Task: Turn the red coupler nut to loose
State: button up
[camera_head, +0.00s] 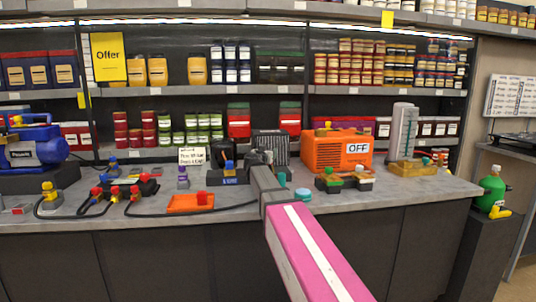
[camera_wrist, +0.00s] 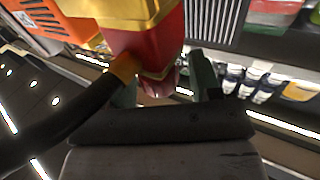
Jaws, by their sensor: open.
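In the wrist view a red part with a yellow-gold band (camera_wrist: 147,42) fills the top centre, and its lower end reaches in between the jaws. I cannot tell for sure whether it is the coupler nut, or whether a finger touches it. My gripper (camera_wrist: 162,88) is open, with one green-grey finger on each side of this part. A black hose-like piece with an orange collar (camera_wrist: 123,68) crosses at the left. In the head view my gripper (camera_head: 262,157) is over the counter's middle, left of the orange box; its fingertips are too small to make out.
The orange box marked OFF (camera_head: 338,151) and a dark finned block (camera_head: 271,146) stand close by. An orange tray (camera_head: 190,202), several small valves with hoses (camera_head: 97,199) and a blue pump (camera_head: 37,145) are further left.

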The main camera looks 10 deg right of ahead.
jog(key=c, duration=0.9)
jog(key=shift+c, duration=0.2)
jog(key=shift+s+y, duration=0.1)
jog(key=shift+y, duration=0.2)
jog(key=shift+d+n+t+y, duration=0.1)
jog(key=shift+n+t+y, duration=0.4)
jog(key=shift+n+y, duration=0.3)
jog(key=shift+n+t+y, duration=0.4)
jog(key=shift+n+y, duration=0.3)
jog(key=shift+y, duration=0.4)
jog(key=o, duration=0.9)
jog(key=shift+o, duration=0.2)
